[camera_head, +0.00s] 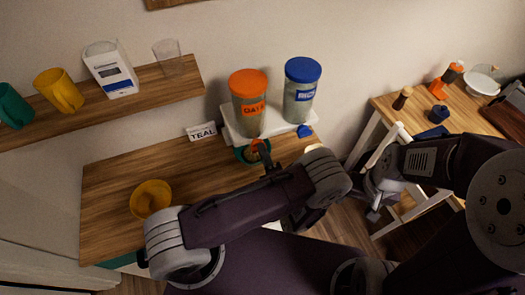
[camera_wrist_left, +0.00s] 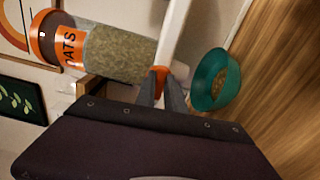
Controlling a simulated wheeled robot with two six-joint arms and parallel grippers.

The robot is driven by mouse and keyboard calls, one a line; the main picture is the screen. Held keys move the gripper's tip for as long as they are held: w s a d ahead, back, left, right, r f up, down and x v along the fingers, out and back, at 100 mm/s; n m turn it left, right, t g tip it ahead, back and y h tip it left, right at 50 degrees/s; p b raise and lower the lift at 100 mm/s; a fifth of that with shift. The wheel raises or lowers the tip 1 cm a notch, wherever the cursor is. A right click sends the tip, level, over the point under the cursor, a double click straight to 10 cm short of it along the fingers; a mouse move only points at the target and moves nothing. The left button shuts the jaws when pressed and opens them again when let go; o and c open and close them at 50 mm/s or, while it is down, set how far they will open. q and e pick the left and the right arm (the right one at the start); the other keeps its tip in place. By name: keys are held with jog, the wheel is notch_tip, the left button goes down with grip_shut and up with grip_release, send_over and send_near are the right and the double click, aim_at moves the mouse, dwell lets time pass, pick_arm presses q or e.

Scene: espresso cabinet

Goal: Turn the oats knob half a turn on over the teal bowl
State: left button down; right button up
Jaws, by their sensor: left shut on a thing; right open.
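The oats dispenser (camera_head: 249,98), with an orange lid and label, stands on a white stand at the back of the wooden counter. It lies sideways across the wrist view (camera_wrist_left: 110,52). My left gripper (camera_head: 262,150) is shut on the small orange oats knob (camera_wrist_left: 160,76) below it; in the head view the fingers partly hide the knob. The teal bowl (camera_wrist_left: 213,95) sits under the dispenser with pale tan contents in it. In the head view my left gripper and arm partly cover the bowl (camera_head: 240,156). My right gripper (camera_head: 376,200) is open and empty, away from the counter.
A blue-lidded dispenser (camera_head: 301,90) with a blue knob (camera_head: 304,131) stands right of the oats. A TEAL card (camera_head: 202,131) is left of the stand. A yellow bowl (camera_head: 151,197) sits at the counter's left. A shelf (camera_head: 150,84) holds cups and a carton.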

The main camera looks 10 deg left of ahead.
pick_arm(q)
jog(key=shift+d+f+m, duration=0.1)
jog(key=shift+f+m, duration=0.1)
jog(key=shift+m, duration=0.2)
jog(key=c, duration=1.6)
grip_release()
jog(key=shift+o, duration=0.8)
jog(key=shift+s+d, duration=0.1)
jog(key=shift+d+r, duration=0.1)
jog(key=shift+r, duration=0.05)
jog(key=shift+s, duration=0.15)
